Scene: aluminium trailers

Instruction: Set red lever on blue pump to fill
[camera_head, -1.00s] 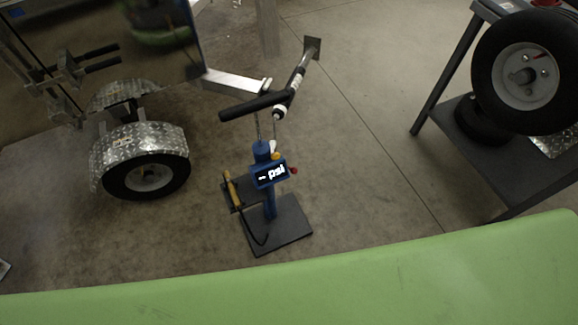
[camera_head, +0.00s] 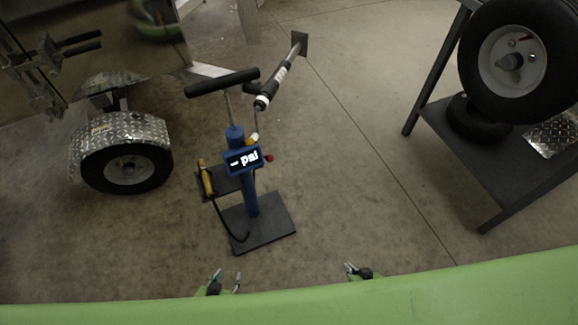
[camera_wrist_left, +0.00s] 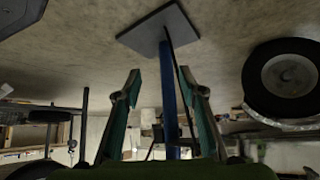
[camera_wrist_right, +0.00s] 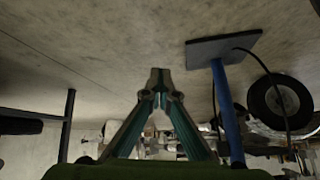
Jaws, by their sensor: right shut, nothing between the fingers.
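The blue pump (camera_head: 250,190) stands upright on a dark base plate (camera_head: 272,222), with a black T-handle on top and a lit "psi" display (camera_head: 244,160). The red lever (camera_head: 268,158) is a small red knob at the right side of the display. The pump is upside down in the left wrist view (camera_wrist_left: 168,90) and the right wrist view (camera_wrist_right: 226,110). My left gripper (camera_head: 227,276) is open and empty, in front of and below the base. My right gripper (camera_head: 348,266) is shut and empty, to the right of the base. Neither touches the pump.
A trailer with a wheel (camera_head: 128,168) stands at the left. A dark rack (camera_head: 490,165) with tyres (camera_head: 515,58) stands at the right. A silver bar with a black grip (camera_head: 270,88) rises behind the pump. Floor between pump and rack is clear.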

